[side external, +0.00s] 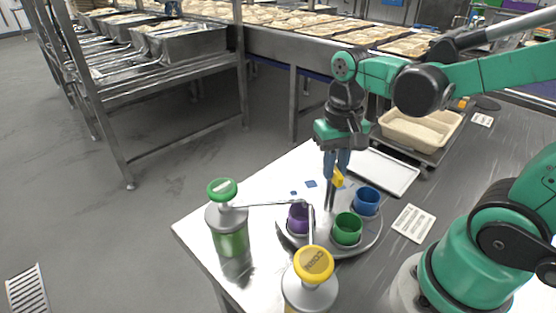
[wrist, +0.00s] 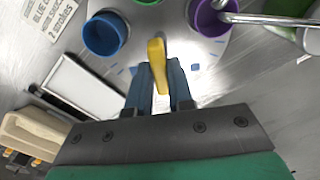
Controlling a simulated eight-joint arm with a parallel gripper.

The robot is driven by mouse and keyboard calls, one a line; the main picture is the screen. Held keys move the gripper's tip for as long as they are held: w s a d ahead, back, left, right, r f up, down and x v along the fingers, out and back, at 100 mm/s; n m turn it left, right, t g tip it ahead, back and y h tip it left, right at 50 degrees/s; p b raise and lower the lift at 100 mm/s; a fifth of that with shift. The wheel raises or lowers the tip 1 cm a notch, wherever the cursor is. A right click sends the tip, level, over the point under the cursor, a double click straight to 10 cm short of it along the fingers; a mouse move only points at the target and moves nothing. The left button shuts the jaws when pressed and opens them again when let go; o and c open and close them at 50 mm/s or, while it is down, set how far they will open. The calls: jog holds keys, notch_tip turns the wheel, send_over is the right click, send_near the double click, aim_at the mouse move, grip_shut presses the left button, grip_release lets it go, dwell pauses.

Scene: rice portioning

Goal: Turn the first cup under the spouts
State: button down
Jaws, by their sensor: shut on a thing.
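My gripper (side external: 337,174) is shut on a yellow handle (side external: 338,179) at the far edge of a round grey turntable (side external: 331,246). In the wrist view the yellow handle (wrist: 158,62) stands between the blue fingers (wrist: 160,85). A purple cup (side external: 297,222), a green cup (side external: 347,230) and a blue cup (side external: 367,202) stand on the turntable. The spout tips (side external: 307,205) of both pump dispensers meet over the purple cup. In the wrist view a spout (wrist: 232,16) crosses the purple cup (wrist: 207,18); the blue cup (wrist: 105,35) is on the left.
A green-topped dispenser (side external: 228,228) stands left of the turntable and a yellow-topped dispenser (side external: 313,268) in front. A white tray (side external: 385,171), a beige tub of rice (side external: 421,126) and a printed card (side external: 413,223) lie to the right. Blue marks (side external: 311,184) dot the table behind the turntable.

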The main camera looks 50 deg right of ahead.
jog(key=shift+n, duration=1)
jog(key=c, duration=0.8)
grip_release()
jog(key=shift+r, duration=0.1)
jog(key=shift+r, duration=2.75)
jog(key=shift+w+a+f+n+t, duration=0.45)
jog(key=shift+n+t, duration=0.2)
jog(key=shift+t, duration=0.55)
jog(key=shift+w+a+f+n+t, duration=0.3)
jog(key=shift+w+a+n+t, duration=0.25)
jog(key=shift+t, duration=0.65)
jog(key=shift+w+a+f+n+t, duration=0.45)
jog(key=shift+n+t, duration=0.25)
jog(key=shift+t, duration=0.5)
